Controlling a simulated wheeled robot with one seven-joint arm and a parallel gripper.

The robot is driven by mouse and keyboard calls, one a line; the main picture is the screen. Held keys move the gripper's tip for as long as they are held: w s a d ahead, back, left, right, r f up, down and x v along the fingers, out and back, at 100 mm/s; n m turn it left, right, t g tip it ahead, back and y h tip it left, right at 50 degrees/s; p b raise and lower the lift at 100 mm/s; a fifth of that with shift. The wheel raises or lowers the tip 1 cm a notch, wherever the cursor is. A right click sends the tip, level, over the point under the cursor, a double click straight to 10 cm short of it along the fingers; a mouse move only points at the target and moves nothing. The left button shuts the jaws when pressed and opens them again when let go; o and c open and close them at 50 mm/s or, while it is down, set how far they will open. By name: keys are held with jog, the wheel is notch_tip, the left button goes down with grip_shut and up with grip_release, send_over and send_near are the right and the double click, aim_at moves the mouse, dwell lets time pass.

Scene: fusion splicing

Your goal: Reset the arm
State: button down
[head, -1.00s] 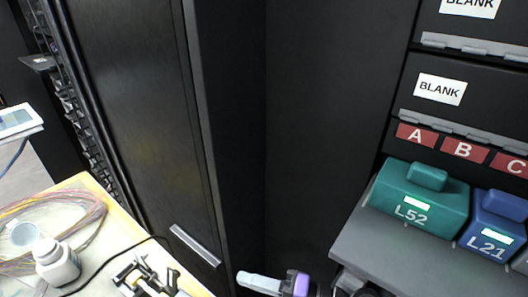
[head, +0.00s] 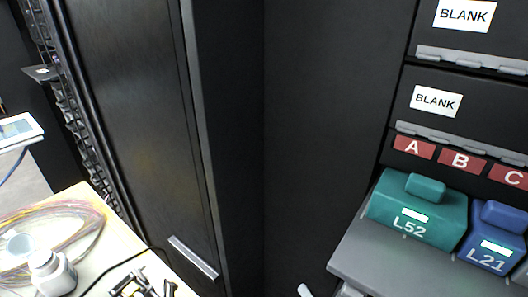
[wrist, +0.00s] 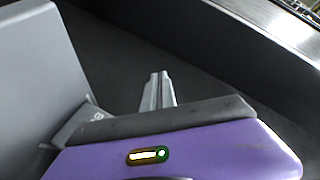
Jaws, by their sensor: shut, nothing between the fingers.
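My gripper (wrist: 158,78) shows in the wrist view, beyond the purple wrist housing. Its two pale grey fingers lie together, shut with nothing between them, over a dark surface. In the head view only a small pale piece, which seems to be part of my arm, shows at the bottom edge. The rest of my arm is out of that view.
A grey shelf (head: 350,262) at right holds a teal L52 box (head: 415,215) and a blue L21 box (head: 494,238), under red A, B and C labels. A dark cabinet (head: 130,110) stands at left. The table (head: 118,237) bears coiled fibres (head: 75,222) and a white bottle (head: 50,272).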

jog(key=s+d+h, duration=0.1)
jog(key=s, duration=0.1)
jog(key=s+d+h, duration=0.1)
jog(key=s+d, duration=0.1)
jog(key=s+d+t+h, duration=0.1)
jog(key=s+d, duration=0.1)
jog(key=shift+s+r, duration=0.3)
jog(key=shift+s, duration=0.05)
jog(key=s+d+r+n+h, duration=0.1)
jog(key=s+r+n, duration=0.1)
jog(key=s, duration=0.6)
jog(key=s+d+r+n+h, duration=0.1)
jog(key=s+r, duration=0.3)
jog(key=s, duration=0.5)
jog(key=s+d+r+n+h, duration=0.1)
jog(key=s+d+r+n, duration=0.1)
jog(key=s, duration=0.7)
jog(key=shift+s+d+r+n, duration=0.25)
jog(key=shift+r+n, duration=0.15)
jog(key=shift+r, duration=0.3)
